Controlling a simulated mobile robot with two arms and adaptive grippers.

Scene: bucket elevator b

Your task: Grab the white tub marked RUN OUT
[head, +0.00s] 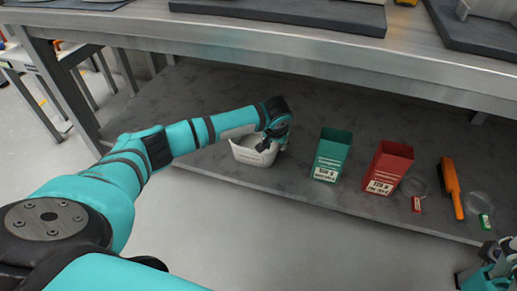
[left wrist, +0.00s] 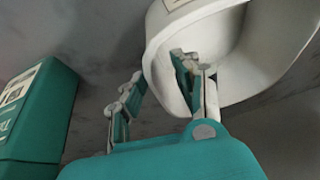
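The white tub (head: 250,152) stands on the lower shelf, left of a green bin. Its lettering is too small to read in the head view. My left gripper (head: 272,143) is at the tub's right side. In the left wrist view the gripper (left wrist: 158,72) is open astride the wall of the tub (left wrist: 235,80). One finger is inside the tub and the other outside, with a gap between the outer finger and the wall. My right gripper (head: 488,274) shows only partly at the lower right corner; its fingers are unclear.
The green bin (head: 331,155) stands close right of the tub; it also shows in the left wrist view (left wrist: 38,110). Further right are a red bin (head: 388,168), an orange-handled brush (head: 452,187) and clear round items with tags. The bench top (head: 240,45) overhangs the shelf.

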